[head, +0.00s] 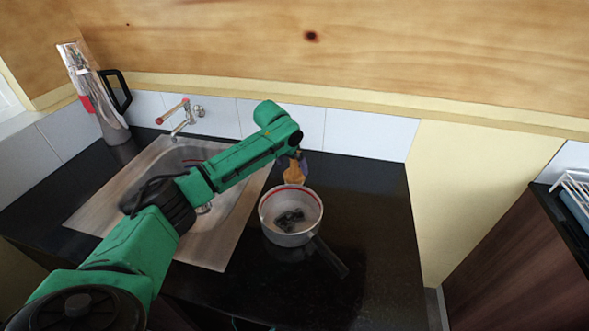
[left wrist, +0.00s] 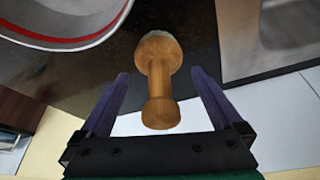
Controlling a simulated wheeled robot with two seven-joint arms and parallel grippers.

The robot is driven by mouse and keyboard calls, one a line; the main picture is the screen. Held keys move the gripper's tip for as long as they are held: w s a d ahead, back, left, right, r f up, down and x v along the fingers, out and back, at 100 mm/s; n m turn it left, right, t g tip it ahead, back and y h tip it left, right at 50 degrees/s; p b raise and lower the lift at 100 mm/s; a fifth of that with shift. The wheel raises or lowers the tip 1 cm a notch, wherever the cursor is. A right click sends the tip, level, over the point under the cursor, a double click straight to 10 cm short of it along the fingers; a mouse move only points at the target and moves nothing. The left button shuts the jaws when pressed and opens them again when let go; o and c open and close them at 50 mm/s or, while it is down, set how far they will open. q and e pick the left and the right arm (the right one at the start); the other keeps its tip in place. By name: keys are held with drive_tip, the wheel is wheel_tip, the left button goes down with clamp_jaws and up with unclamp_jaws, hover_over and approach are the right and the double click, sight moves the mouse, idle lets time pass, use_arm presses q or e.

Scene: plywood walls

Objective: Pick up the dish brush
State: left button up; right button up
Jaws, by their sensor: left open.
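The dish brush (left wrist: 158,80) has a wooden handle with a rounded knob end and a wider wooden head with pale bristles just visible. In the left wrist view it lies between the two purple fingers of my left gripper (left wrist: 158,88), which is open, with a gap on each side. In the head view the brush (head: 294,174) shows just behind the pot, below the end of my left arm. My left gripper (head: 297,160) is at the brush there, partly hidden by the wrist. My right gripper is in neither view.
A pot (head: 290,238) with a red rim and dark contents stands on the black counter (head: 375,230), right in front of the brush. A steel sink (head: 115,205) with a tap (head: 180,118) is on the left. A tall jug (head: 108,115) stands in the back left corner.

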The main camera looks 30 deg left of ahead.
sight(294, 170)
use_arm(q)
drive_tip(key=x, duration=0.3)
drive_tip(key=shift+w+f, duration=0.15)
drive_tip(key=shift+f, duration=0.05)
drive_tip(key=c, duration=1.2)
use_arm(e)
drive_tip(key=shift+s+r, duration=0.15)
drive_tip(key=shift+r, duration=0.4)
use_arm(q)
drive_tip(key=shift+o, duration=0.2)
wheel_tip(294, 170, up, 20)
drive_tip(key=b, duration=0.2)
drive_tip(key=shift+b, duration=0.35)
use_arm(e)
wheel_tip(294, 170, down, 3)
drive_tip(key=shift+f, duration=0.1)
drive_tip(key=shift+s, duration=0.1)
